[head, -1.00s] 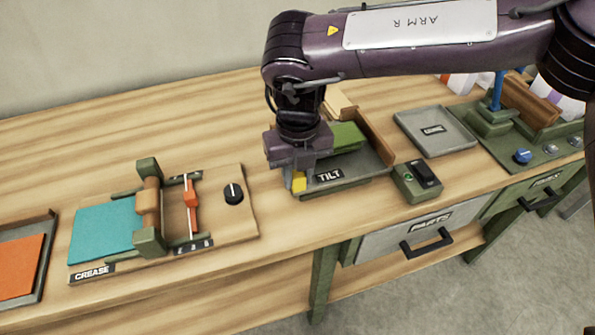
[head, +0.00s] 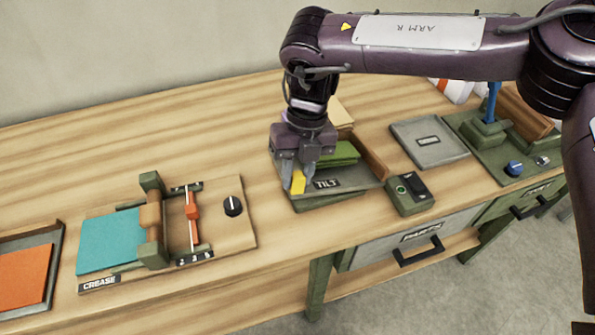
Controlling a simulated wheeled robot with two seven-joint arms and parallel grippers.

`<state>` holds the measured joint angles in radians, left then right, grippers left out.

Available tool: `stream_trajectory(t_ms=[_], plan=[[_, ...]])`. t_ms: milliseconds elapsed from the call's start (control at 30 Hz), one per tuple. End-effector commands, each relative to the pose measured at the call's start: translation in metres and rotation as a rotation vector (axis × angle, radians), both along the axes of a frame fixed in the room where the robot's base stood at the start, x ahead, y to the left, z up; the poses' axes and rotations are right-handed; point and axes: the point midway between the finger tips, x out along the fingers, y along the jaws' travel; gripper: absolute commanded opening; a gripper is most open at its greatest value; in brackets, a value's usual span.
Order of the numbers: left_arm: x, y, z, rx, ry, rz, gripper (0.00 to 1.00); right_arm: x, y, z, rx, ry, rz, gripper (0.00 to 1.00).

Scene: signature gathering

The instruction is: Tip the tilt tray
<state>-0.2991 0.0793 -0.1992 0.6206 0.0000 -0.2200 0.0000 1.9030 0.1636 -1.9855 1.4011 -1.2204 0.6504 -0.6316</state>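The tilt tray (head: 349,181) is a grey, shallow tray with a TILT label on its front, a wooden right wall and a green base under it. A stack of green sheets (head: 342,154) lies in it. A yellow tab (head: 298,182) is at its front left corner. My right gripper (head: 298,178) points down there, with its fingers on both sides of the tab and seemingly shut on it. The tray's left end looks slightly raised. The gripper hides the tray's back left part. My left gripper is not in view.
A green switch box (head: 410,193) stands close to the right of the tray. A grey tray (head: 428,142) and a green station with a blue knob (head: 514,168) are farther right. The crease board (head: 219,232) is to the left. Bare tabletop lies behind it.

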Motion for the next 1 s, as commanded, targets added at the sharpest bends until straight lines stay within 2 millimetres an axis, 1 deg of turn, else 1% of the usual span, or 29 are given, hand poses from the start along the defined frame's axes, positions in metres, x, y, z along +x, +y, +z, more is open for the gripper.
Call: stream_trajectory(t_ms=[33, 133, 367, 467, 567, 833, 1000], plan=[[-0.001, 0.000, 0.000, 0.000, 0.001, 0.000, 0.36, 0.001, 0.000, 0.002, 0.003, -0.004, -0.002, 0.35], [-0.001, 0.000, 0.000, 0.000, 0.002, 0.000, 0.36, 0.001, 0.000, 0.001, 0.002, -0.002, -0.002, 0.47], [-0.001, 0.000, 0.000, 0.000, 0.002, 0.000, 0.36, 0.000, 0.000, 0.001, -0.001, -0.001, 0.000, 0.47], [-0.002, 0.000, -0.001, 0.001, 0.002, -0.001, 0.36, 0.001, 0.000, 0.003, 0.000, -0.002, 0.000, 0.47], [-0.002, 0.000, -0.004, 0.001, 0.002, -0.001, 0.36, 0.005, -0.002, 0.014, 0.000, -0.005, -0.002, 0.47], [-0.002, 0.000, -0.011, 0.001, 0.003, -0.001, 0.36, 0.015, -0.007, 0.059, 0.000, -0.005, -0.002, 0.47], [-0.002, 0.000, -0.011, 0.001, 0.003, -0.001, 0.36, 0.019, -0.010, 0.074, 0.000, -0.003, -0.001, 0.47]])
